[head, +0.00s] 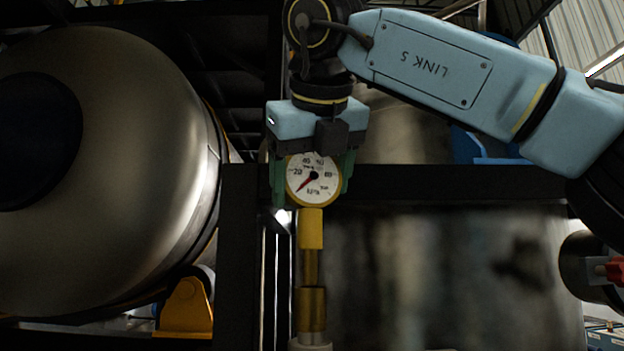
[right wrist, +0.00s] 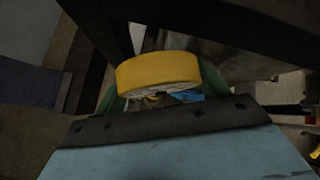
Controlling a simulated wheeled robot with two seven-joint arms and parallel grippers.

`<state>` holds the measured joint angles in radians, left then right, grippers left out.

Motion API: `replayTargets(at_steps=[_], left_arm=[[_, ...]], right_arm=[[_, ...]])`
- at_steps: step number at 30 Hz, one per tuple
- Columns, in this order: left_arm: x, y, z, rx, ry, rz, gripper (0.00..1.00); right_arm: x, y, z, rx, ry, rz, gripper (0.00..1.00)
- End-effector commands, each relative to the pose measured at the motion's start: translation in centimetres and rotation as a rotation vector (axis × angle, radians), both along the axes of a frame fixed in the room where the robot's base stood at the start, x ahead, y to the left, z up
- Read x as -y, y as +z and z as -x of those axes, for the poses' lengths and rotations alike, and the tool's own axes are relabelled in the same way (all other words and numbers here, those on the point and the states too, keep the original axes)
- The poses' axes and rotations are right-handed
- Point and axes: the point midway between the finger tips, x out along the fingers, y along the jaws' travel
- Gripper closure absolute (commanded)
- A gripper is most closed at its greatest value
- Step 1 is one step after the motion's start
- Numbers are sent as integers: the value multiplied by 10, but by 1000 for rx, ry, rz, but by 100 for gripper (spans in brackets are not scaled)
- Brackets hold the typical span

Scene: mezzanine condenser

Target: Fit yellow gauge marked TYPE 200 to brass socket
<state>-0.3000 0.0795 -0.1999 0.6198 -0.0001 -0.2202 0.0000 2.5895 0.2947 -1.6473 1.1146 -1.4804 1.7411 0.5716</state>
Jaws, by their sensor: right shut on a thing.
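The yellow gauge (head: 314,181) has a round white dial with a red needle and stands upright in the head view. My right gripper (head: 313,187) is shut on it, with green fingers on both sides of the dial. In the right wrist view the yellow rim of the gauge (right wrist: 158,70) shows between the green fingers. Below the dial a yellow stem (head: 311,229) runs down in line with the brass socket (head: 312,308). I cannot tell how deep the stem sits in the socket. The TYPE 200 marking is not readable. My left gripper is not in view.
A large metal tank (head: 110,170) stands at the left. Another big cylinder (head: 450,275) stands behind and right of the socket. A dark beam (head: 450,183) runs across behind the gauge. A yellow bracket (head: 185,308) is at the lower left, and a red part (head: 616,269) is at the right edge.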

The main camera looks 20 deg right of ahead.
Motion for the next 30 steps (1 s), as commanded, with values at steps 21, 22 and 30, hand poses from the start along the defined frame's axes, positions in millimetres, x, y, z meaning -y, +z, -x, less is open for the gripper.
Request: replayTargets(at_steps=[21, 22, 30], left_arm=[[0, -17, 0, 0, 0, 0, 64], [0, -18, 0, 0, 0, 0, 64], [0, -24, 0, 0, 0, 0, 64]], right_arm=[[0, -18, 0, 2, 0, -1, 60], [0, -19, 0, 2, 0, -1, 60], [0, -26, 0, 2, 0, -1, 60]])
